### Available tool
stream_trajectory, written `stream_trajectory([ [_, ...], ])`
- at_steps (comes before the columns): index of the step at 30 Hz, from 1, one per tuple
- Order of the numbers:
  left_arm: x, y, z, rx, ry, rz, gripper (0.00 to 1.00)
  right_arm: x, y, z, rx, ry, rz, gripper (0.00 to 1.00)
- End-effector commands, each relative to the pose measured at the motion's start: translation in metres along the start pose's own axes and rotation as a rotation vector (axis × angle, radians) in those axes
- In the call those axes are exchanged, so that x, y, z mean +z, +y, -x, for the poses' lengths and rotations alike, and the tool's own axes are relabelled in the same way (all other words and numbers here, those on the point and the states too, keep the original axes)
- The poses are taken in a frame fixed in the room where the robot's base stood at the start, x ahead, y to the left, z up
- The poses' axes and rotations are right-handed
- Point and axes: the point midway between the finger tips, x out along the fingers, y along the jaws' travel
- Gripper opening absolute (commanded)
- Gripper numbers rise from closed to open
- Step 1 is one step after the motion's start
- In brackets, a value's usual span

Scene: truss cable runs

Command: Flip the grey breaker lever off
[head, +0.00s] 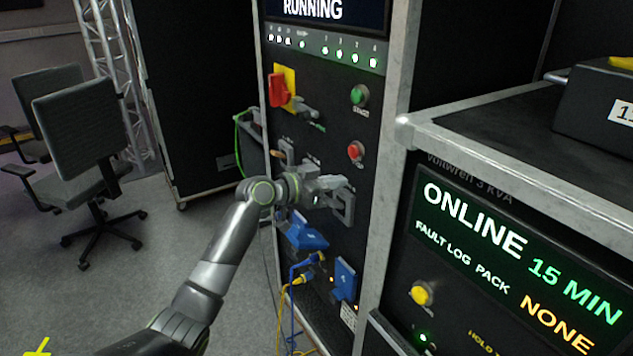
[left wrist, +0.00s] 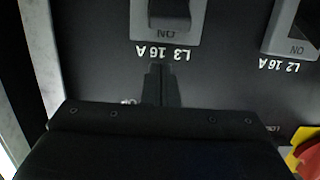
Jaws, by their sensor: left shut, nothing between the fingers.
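In the left wrist view, which is upside down, a grey breaker housing (left wrist: 190,32) marked L3 16 A is at the top, with a dark lever (left wrist: 168,10) beside its ON mark and cut off by the frame. A second grey breaker (left wrist: 285,40), marked L2 16 A, is at the top right. My left gripper (left wrist: 161,72) is shut and empty, its tips just short of the L3 label. In the head view my left gripper (head: 338,183) is in front of the rack panel, partly covering the grey L3 breaker (head: 346,207). My right gripper is not in view.
A red and yellow rotary switch (head: 279,90), a green button (head: 360,95) and a red button (head: 355,151) sit above. Blue connectors (head: 345,278) with cables are below. A metal-edged rack with an ONLINE display (head: 475,215) stands at right. Open floor (head: 110,275) lies left.

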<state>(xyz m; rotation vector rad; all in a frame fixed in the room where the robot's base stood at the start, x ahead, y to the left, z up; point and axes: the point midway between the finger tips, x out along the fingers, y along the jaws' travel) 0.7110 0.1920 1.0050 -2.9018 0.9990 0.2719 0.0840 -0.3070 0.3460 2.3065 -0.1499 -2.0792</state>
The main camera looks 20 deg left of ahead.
Motion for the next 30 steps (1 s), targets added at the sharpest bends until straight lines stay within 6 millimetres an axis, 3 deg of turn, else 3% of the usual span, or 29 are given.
stream_trajectory([
  [3,0.021,-0.001,0.009,-0.002,-0.004,0.002,0.0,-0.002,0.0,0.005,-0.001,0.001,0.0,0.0],
  [9,0.036,-0.001,0.015,-0.001,-0.001,0.001,0.0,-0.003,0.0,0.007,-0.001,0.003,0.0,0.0],
  [23,0.038,0.0,0.015,-0.001,0.001,0.0,0.0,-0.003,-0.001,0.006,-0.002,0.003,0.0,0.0],
  [30,0.042,0.008,0.007,0.001,0.029,0.0,0.0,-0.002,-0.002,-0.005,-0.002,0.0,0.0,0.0],
])
